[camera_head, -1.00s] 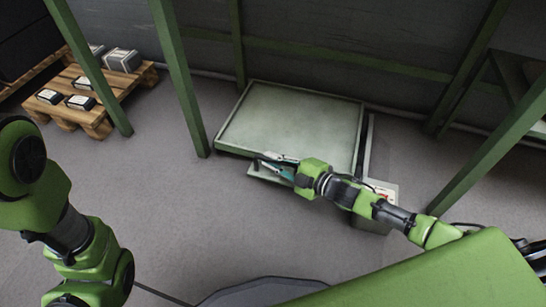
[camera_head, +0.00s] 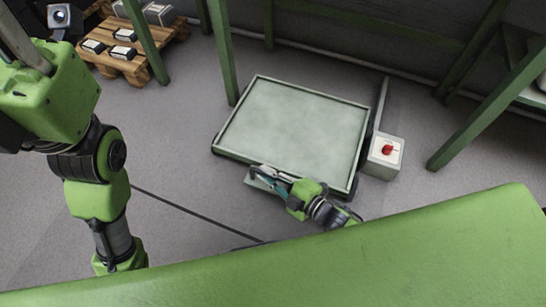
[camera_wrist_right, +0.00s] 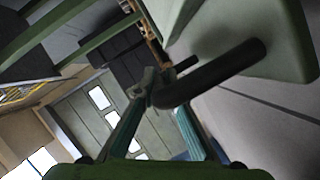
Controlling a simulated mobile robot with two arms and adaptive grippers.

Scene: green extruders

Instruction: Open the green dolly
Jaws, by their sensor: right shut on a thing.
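The green dolly (camera_head: 295,120) is a low, flat platform with a pale top and a raised green rim, standing on the floor in the middle of the head view. My right gripper (camera_head: 258,172) is at its near edge, shut on the dolly's handle. In the right wrist view the dark, bent handle (camera_wrist_right: 215,75) runs from the pale green body to the fingertips (camera_wrist_right: 150,92). The fingers partly hide the handle's end. My left arm stands at the left of the head view; its fingers are not shown.
A grey box with a red button (camera_head: 387,149) stands at the dolly's right side. Green posts (camera_head: 222,50) rise behind and beside it. A wooden pallet (camera_head: 135,68) with several boxes is at the back left. A cable lies on the open floor at left.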

